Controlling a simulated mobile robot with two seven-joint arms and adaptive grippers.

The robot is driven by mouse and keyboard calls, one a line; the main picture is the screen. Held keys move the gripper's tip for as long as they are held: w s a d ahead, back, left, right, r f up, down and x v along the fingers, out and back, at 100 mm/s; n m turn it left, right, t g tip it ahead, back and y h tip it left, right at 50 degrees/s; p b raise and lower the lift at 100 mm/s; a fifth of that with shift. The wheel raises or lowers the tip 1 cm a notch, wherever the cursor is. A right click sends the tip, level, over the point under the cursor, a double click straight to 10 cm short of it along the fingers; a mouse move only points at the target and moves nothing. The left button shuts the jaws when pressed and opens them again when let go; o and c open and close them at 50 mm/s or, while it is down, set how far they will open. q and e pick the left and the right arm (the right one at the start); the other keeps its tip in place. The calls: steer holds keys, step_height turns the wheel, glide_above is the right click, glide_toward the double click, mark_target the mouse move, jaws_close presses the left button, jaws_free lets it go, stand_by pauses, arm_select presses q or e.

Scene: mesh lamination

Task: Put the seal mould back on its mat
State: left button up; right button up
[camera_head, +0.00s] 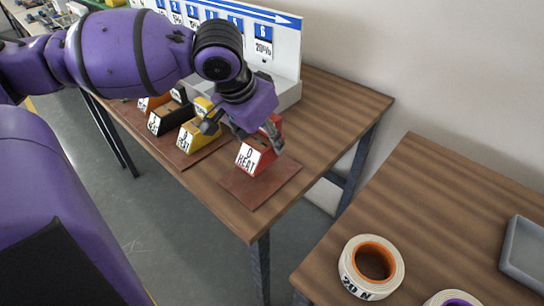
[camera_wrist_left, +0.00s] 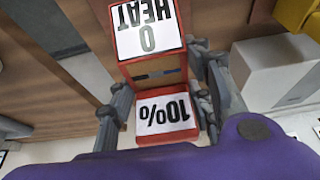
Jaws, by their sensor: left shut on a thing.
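The red block, which I take to be the seal mould (camera_head: 266,158), has a white label reading "0 HEAT". The block appears over a reddish-brown mat (camera_head: 262,190) near the table's right end. I cannot tell whether it touches the mat. My right gripper is not in view.
To the left, a yellow block (camera_head: 188,136) and a black block (camera_head: 167,118) stand on another mat. A white board (camera_head: 287,45) with numbered blue signs stands behind. A second table (camera_head: 440,200) holds tape rolls (camera_head: 371,266) and a grey tray (camera_head: 524,252).

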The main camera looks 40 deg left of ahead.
mark_target(270, 151)
arm_select(q)
steer(key=shift+w+d+f, duration=0.1)
steer(key=shift+w, duration=0.1)
steer(key=shift+w+d+f+b, duration=0.2)
steer(key=shift+d+f+b, duration=0.05)
steer(key=shift+f+b, duration=0.15)
step_height(270, 151, down, 3)
steer(key=shift+b, duration=0.3)
steer(key=shift+r, duration=0.1)
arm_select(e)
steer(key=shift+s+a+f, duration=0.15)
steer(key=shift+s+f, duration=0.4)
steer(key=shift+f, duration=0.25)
arm_select(q)
steer(key=o, duration=1.6)
steer(key=shift+c, duration=0.2)
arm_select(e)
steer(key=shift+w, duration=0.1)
